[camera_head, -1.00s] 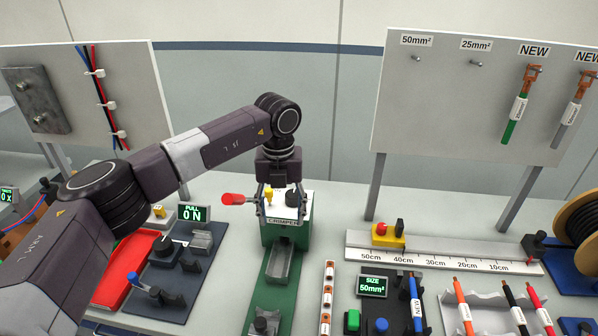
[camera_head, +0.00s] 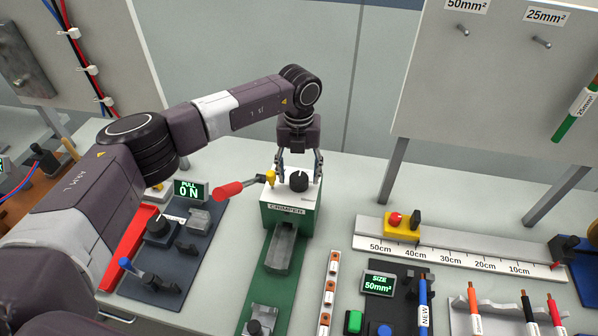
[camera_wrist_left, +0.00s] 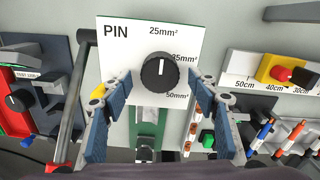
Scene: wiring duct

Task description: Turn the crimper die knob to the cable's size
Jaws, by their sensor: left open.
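The crimper (camera_head: 288,210) is a green block with a white top plate, marked CRIMPER. Its black die knob (camera_head: 299,181) shows in the wrist view (camera_wrist_left: 160,73) with its white mark pointing up, toward the 25mm² label (camera_wrist_left: 163,30). The 35mm² and 50mm² labels lie at the knob's right, partly covered. My left gripper (camera_head: 300,158) is open above the plate; in the wrist view its fingers (camera_wrist_left: 158,88) stand either side of the knob, apart from it. The size display (camera_head: 378,285) reads 50mm². My right gripper is not in view.
A red-handled lever (camera_head: 229,190) sticks out left of the crimper, beside a yellow part (camera_head: 270,177). A ruler with a yellow block (camera_head: 402,228) lies to the right. A pull tester (camera_head: 165,245) stands to the left.

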